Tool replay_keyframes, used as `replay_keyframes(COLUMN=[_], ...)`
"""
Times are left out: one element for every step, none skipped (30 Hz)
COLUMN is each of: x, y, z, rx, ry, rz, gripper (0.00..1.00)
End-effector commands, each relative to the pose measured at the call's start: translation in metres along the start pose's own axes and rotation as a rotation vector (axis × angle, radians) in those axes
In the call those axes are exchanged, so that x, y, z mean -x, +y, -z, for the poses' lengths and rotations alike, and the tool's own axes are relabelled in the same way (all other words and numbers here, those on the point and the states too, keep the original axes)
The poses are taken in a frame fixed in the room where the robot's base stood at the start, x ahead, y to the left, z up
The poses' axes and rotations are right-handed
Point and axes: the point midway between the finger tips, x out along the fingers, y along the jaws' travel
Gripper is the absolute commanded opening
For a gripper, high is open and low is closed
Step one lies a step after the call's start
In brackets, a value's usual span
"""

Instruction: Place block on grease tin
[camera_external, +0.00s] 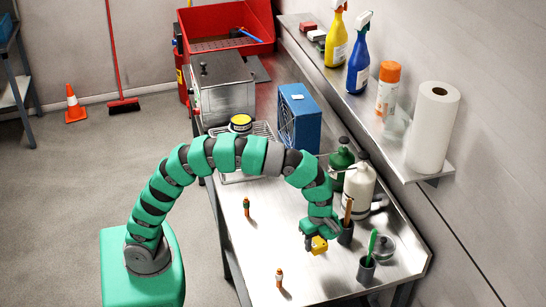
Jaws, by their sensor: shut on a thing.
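My gripper (311,238) is at the end of my green arm, low over the front part of the metal table. It is shut on a yellow block (319,245). I cannot tell how high the block is above the table top. The likely grease tin is a round tin with a yellow top (241,121), farther back on the table, at the edge of a wire rack. It is well behind and to the left of my gripper, beyond my arm. Its lower part is partly hidden.
Two small figures (247,207) (279,278) stand on the metal table (270,235). Dark cups (366,270) with a brush and a green-handled tool, and pump bottles (358,190), are close right of my gripper. A blue box (298,118) and a grey machine (224,87) stand at the back.

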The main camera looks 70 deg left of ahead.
Motion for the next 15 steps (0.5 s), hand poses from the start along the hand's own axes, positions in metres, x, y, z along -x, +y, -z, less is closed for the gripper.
replay_keyframes(x=[0.008, 0.011, 0.015, 0.018, 0.021, 0.025, 0.028, 0.031, 0.035, 0.037, 0.04, 0.043, 0.045, 0.048, 0.051], y=[-0.008, -0.012, -0.017, -0.021, -0.024, -0.029, -0.032, -0.035, -0.038, -0.041, -0.043, -0.044, -0.046, -0.047, -0.047], z=[-0.017, -0.027, -0.041, -0.053, -0.064, -0.079, -0.09, -0.101, -0.116, -0.127, -0.138, -0.153, -0.164, -0.175, -0.19], rx=[0.038, 0.059, 0.091, 0.115, 0.14, 0.173, 0.198, 0.222, 0.254, 0.278, 0.302, 0.334, 0.359, 0.383, 0.415], ry=[0.001, 0.0, 0.0, 0.0, 0.0, 0.0, 0.0, 0.0, 0.0, -0.001, -0.001, -0.002, -0.002, -0.002, -0.003], rz=[0.001, 0.001, 0.001, 0.002, 0.002, 0.003, 0.004, 0.004, 0.004, 0.004, 0.004, 0.003, 0.002, 0.001, 0.001], gripper=[0.0, 0.0, 0.0, 0.0, 0.0, 0.0, 0.0, 0.0, 0.0, 0.0, 0.0, 0.0, 0.0, 0.0, 0.0])
